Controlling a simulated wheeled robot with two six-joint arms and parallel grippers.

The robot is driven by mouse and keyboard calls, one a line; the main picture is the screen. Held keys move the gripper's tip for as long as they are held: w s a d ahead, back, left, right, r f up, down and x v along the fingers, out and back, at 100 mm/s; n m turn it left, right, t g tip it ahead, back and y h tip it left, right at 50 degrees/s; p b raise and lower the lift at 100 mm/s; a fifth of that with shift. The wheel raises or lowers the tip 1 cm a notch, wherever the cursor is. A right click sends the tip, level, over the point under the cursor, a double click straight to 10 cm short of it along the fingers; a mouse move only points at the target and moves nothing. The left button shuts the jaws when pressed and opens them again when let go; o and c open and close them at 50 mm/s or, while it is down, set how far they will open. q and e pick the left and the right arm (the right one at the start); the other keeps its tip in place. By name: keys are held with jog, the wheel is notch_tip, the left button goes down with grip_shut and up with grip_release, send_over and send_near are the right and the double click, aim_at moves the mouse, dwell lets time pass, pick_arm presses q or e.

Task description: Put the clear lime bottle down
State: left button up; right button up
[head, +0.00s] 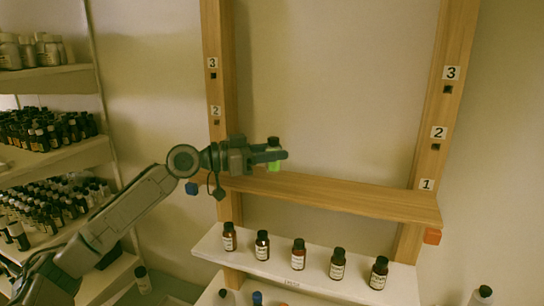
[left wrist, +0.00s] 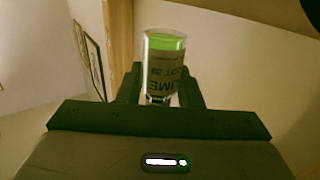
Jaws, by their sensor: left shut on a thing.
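The clear lime bottle (head: 274,163) is a small clear bottle with green liquid, held at the left end of the wooden shelf board. My left gripper (head: 280,155) is shut on it. In the left wrist view the bottle (left wrist: 164,62) stands between the two fingers (left wrist: 160,85), with part of its label reading "LIME". In the head view the fingers hide its middle. I cannot tell whether its base touches the board. The wooden shelf board (head: 330,195) runs between two posts by the number 1 mark and looks bare. My right gripper is not in view.
Below, a white shelf (head: 310,281) holds a row of brown bottles (head: 298,254) with white labels. Wooden posts (head: 445,120) with number tags flank the board. At left, a rack (head: 60,78) is crowded with bottles. The board's middle and right are clear.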

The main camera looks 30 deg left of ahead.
pick_arm(q)
notch_tip(320, 180, down, 2)
jog(key=shift+p, duration=0.4)
jog(key=shift+f, duration=0.1)
jog(key=shift+f+b, duration=0.2)
jog(key=shift+b, duration=0.1)
jog(key=o, duration=1.1)
jog(key=shift+r, duration=0.1)
jog(key=shift+c, duration=0.2)
